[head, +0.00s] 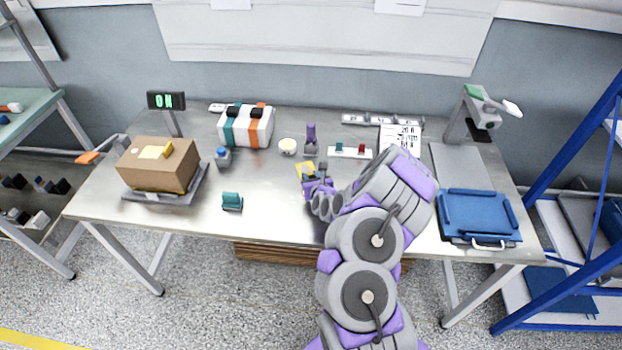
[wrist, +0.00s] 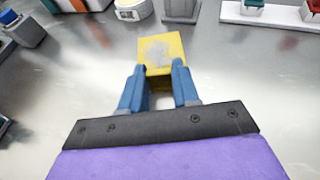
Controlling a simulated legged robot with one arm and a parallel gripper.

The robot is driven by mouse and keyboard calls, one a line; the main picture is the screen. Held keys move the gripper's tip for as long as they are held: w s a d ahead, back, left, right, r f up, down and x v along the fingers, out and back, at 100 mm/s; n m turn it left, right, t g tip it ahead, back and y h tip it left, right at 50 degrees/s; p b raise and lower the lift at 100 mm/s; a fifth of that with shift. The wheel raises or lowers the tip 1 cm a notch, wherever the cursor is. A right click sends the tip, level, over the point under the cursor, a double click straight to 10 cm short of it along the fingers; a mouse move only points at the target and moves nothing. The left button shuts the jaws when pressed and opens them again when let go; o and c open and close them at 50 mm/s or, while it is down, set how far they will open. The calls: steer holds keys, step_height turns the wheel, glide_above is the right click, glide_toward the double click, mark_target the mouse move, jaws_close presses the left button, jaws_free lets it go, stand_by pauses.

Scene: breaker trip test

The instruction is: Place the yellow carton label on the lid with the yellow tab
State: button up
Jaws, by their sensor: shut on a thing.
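My gripper (head: 312,181) is over the middle of the table, shut on the yellow carton label (head: 306,168). In the wrist view the label (wrist: 160,48) sticks out beyond the blue fingertips (wrist: 158,72) as a flat yellow square with a greyish patch. It appears just above the tabletop; whether it touches is unclear. A brown carton (head: 161,168) stands on a grey platform (head: 137,195) at the left, well away from my gripper. A yellow tab (head: 155,151) shows on the carton's top.
A striped white box (head: 254,128), a cream cup (head: 288,147), a purple-topped item (head: 311,133) and a white rack (head: 350,152) stand behind. A blue tray (head: 480,214) is at right.

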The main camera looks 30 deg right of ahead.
steer(key=shift+d, duration=0.15)
steer(key=o, duration=1)
steer(key=shift+d, duration=0.15)
